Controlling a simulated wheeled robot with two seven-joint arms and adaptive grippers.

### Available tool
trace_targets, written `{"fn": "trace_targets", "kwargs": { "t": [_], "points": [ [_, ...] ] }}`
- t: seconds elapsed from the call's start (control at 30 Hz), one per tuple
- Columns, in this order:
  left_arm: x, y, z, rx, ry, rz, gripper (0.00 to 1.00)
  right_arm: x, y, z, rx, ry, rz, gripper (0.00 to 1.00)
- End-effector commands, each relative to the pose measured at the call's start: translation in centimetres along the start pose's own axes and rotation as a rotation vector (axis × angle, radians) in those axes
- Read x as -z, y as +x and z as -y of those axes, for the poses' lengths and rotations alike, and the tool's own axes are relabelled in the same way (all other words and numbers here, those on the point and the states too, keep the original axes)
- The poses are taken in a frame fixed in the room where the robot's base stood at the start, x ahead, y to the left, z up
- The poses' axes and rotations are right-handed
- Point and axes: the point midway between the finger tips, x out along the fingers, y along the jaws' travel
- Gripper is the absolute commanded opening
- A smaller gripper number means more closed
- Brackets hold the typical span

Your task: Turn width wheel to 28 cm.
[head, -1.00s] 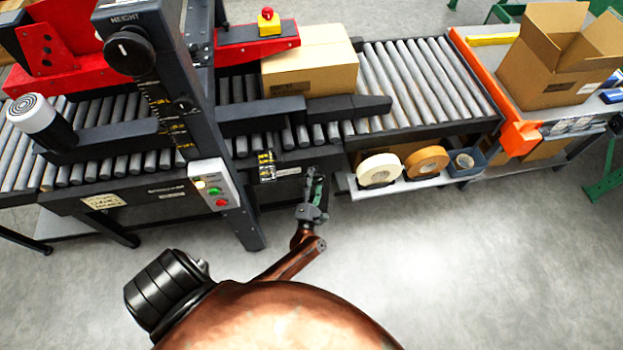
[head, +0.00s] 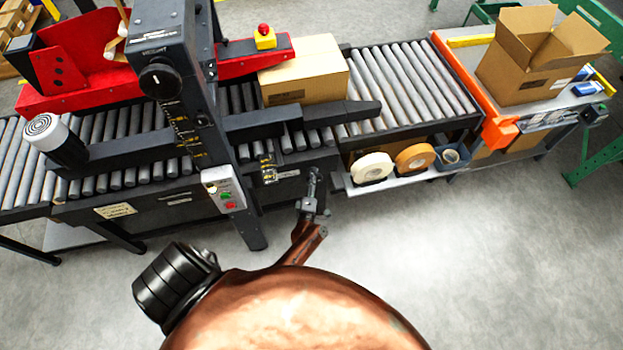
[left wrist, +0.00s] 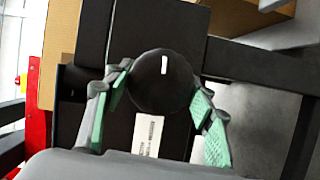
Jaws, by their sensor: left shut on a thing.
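The width wheel (left wrist: 163,82) shows in the left wrist view as a round black knob with a white mark near its top. My left gripper (left wrist: 160,98) is shut on it, with a green-padded finger on each side. In the head view my left gripper (head: 312,176) is at the front side of the conveyor machine, and it hides the wheel there. My right gripper is not in view.
A closed carton (head: 310,82) lies on the rollers behind the wheel. The column carries a height knob (head: 160,81) and a button box (head: 223,190). A shelf with tape rolls (head: 372,167) is close right of my gripper. The floor in front is clear.

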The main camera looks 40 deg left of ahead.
Motion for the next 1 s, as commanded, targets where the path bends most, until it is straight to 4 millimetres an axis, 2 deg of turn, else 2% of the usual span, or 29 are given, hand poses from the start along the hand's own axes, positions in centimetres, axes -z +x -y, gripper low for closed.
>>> {"fn": "trace_targets", "kwargs": {
  "t": [0.2, 0.7, 0.73, 1.0],
  "points": [
    [-0.20, -0.06, -0.03, 0.025, 0.052, 0.001, 0.26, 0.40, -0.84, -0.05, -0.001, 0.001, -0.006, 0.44],
    [-0.15, -0.04, 0.10, 0.030, 0.068, 0.000, 0.26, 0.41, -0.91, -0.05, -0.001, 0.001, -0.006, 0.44],
    [-0.15, -0.04, 0.10, 0.030, 0.068, 0.000, 0.52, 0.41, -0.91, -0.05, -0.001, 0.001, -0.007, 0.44],
    [-0.07, -0.01, 0.04, 0.029, 0.068, -0.001, 0.69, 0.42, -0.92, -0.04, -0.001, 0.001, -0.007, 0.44]
  ]
}}
